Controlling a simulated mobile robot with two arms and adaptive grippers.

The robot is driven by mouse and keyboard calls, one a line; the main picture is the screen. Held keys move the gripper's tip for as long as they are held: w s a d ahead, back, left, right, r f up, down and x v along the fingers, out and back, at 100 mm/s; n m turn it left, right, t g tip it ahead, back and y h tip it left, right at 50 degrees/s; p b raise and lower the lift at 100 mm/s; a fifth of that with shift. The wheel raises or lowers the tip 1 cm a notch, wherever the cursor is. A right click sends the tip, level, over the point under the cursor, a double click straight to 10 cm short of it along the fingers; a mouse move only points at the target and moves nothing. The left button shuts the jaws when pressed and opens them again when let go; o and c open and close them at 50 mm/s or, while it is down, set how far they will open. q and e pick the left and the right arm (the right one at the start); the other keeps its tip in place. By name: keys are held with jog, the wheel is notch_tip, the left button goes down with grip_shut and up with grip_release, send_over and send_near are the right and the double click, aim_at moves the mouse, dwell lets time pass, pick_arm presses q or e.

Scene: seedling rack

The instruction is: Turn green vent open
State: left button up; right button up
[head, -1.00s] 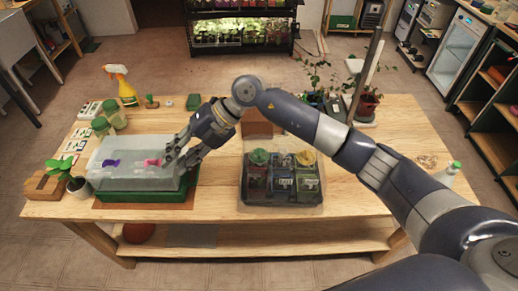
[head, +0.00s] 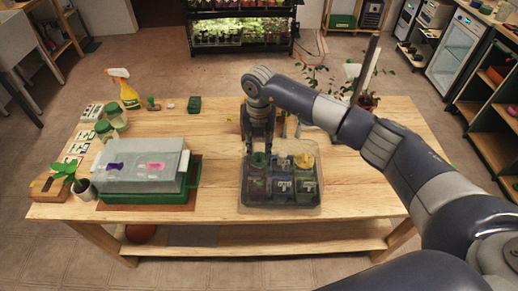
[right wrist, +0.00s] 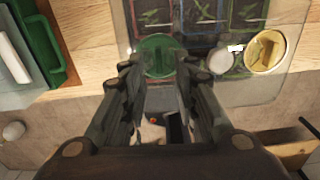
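A clear-lidded tray (head: 310,206) with several dark compartments stands at the middle of the table. The green vent (head: 260,158), a round knob, is at its back left, and a yellow vent (head: 304,161) is at its back right. My right gripper (head: 259,148) points down at the green vent. In the right wrist view the green vent (right wrist: 158,57) lies between and just beyond the fingertips (right wrist: 159,68), which are apart; contact cannot be told. The yellow vent (right wrist: 265,50) and a clear knob (right wrist: 222,60) are to the right. My left gripper is not in view.
A propagator (head: 145,165) with a translucent lid, a purple vent (head: 114,167) and a pink vent (head: 156,166) stands left. The table's front right is clear.

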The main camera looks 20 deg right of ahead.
aim_at(259, 158)
jog(key=shift+f, duration=1.45)
grip_shut()
